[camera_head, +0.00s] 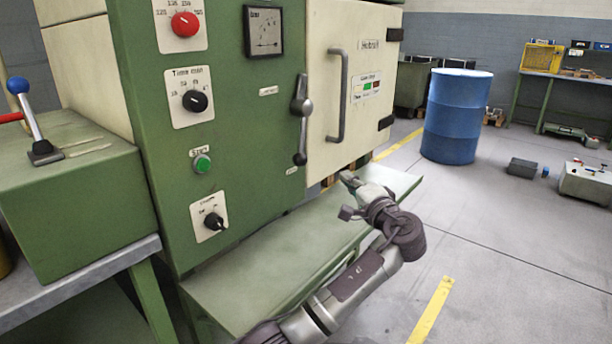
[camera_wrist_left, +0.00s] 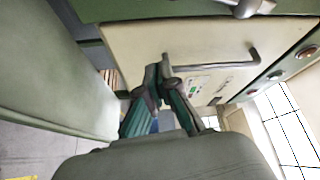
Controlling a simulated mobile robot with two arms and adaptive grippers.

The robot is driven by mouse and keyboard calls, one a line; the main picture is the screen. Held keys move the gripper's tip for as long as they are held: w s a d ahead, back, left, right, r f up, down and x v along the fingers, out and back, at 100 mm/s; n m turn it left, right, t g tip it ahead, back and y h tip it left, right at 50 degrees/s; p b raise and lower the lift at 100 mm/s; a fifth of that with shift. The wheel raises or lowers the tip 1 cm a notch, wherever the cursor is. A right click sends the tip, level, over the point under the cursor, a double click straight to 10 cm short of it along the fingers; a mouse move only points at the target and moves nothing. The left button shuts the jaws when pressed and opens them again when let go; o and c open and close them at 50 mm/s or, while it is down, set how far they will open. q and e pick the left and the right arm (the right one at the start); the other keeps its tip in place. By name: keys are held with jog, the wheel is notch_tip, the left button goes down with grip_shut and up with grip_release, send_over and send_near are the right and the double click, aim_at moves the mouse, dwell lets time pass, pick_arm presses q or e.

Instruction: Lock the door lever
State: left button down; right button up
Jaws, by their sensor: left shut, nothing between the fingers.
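The door lever (camera_head: 301,120) is a grey metal lever on the green cabinet front, just left of the cream door (camera_head: 318,62). It points nearly straight down, with its round knob at the lower end. The door looks closed and has a grey bar handle (camera_head: 342,95). My left gripper (camera_head: 347,180) is shut and empty, below the door's lower edge and to the right of the lever's knob, apart from it. In the left wrist view the shut fingers (camera_wrist_left: 158,74) appear in front of the door (camera_wrist_left: 130,42), near one end of the bar handle (camera_wrist_left: 210,67). Part of the lever (camera_wrist_left: 250,8) shows at the top edge.
A green shelf (camera_head: 270,285) juts out below the cabinet front, under my left arm. Knobs and a green button (camera_head: 202,163) are left of the lever. A blue barrel (camera_head: 457,118) stands behind on the right. Open floor lies right of my arm.

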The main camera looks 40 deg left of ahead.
pick_arm(q)
jog(key=r, duration=0.2)
jog(key=s+r+n+y, duration=0.1)
jog(key=shift+s+a+r, duration=0.15)
jog(key=shift+a+r, duration=0.05)
jog(key=shift+r, duration=0.15)
pick_arm(e)
jog(key=shift+v, duration=0.8)
jog(key=shift+a, duration=0.1)
pick_arm(q)
jog(key=w+a+b, duration=0.1)
jog(key=a, duration=0.8)
jog(key=shift+a+b, duration=0.2)
jog(key=shift+b, duration=0.15)
pick_arm(e)
jog(key=w+a+r+t+y, duration=0.1)
jog(key=w+a+t, duration=0.1)
jog(key=w+t, duration=0.2)
jog(key=shift+w+r, duration=0.35)
jog(key=shift+w, duration=0.95)
pick_arm(q)
jog(key=shift+a, duration=0.1)
